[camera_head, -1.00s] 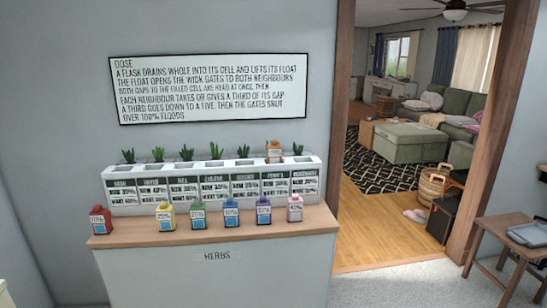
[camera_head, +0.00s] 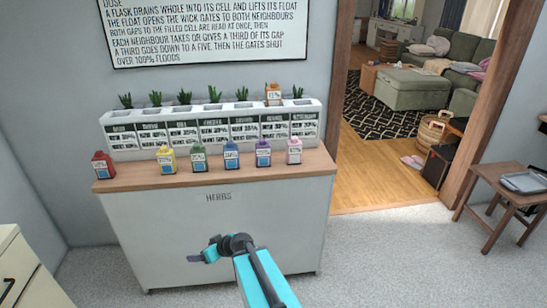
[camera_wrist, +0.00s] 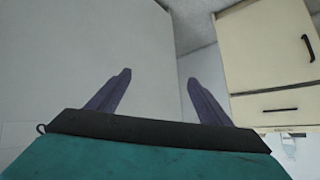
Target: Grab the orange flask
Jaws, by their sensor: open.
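The orange flask (camera_head: 273,97) stands upright on top of the white planter block (camera_head: 128,155), toward its right end, between two green plants. It has a white label that is too small to read. My gripper (camera_head: 203,248) is low in front of the white cabinet, well below and to the left of the flask, and apart from it. In the wrist view my gripper (camera_wrist: 158,80) shows two spread fingers with nothing between them. The flask is not in the wrist view.
Red (camera_head: 103,165), yellow (camera_head: 166,159), green (camera_head: 198,157), blue (camera_head: 231,154), purple (camera_head: 263,153) and pink (camera_head: 294,151) flasks line the wooden counter (camera_head: 240,167) before the planter. A cream drawer unit (camera_head: 22,270) stands at left, a small wooden table (camera_head: 495,185) at right.

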